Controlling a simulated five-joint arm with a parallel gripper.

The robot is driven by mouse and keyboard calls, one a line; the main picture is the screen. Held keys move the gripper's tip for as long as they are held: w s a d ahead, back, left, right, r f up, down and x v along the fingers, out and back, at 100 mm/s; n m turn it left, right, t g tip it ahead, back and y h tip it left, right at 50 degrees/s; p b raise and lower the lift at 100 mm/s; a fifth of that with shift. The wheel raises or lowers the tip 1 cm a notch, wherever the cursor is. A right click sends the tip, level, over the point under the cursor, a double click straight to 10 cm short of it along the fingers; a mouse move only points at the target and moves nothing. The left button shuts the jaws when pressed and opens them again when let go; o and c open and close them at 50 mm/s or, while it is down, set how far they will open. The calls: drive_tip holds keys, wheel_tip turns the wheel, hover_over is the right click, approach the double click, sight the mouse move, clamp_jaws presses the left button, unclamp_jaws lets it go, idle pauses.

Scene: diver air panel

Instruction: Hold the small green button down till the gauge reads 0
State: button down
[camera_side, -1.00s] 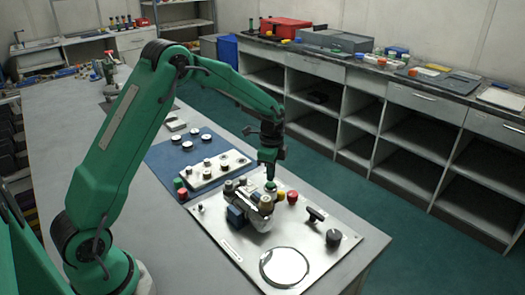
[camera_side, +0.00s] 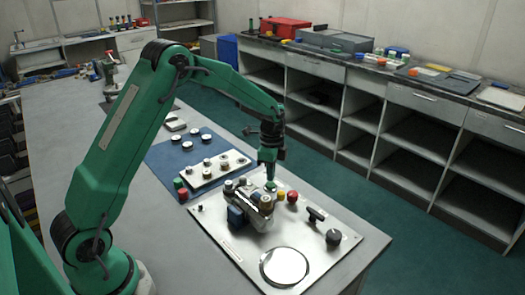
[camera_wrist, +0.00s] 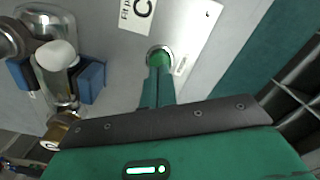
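The small green button (camera_side: 271,185) sits in a metal ring on the light panel (camera_side: 225,248). It also shows in the wrist view (camera_wrist: 159,58). My gripper (camera_side: 270,178) points straight down over it, with the fingers together and nothing between them. In the wrist view, the fingertips (camera_wrist: 158,72) meet the button's near edge and appear to touch it; I cannot tell how far it is pressed. The large round disc (camera_side: 285,266) at the panel's front looks like the gauge. Its face is pale, and no needle or number is readable.
A red knob (camera_side: 292,197) is just right of the button. A metal valve with blue blocks (camera_side: 237,215) stands left of it. A black T-handle (camera_side: 315,214) and a black knob (camera_side: 333,237) are at right. A smaller panel (camera_side: 213,170) lies behind.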

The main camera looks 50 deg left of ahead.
drive_tip(key=shift+f, duration=1.1)
idle(3.4)
drive_tip(key=shift+r, duration=0.1)
idle(2.2)
drive_tip(key=shift+r, duration=3.45)
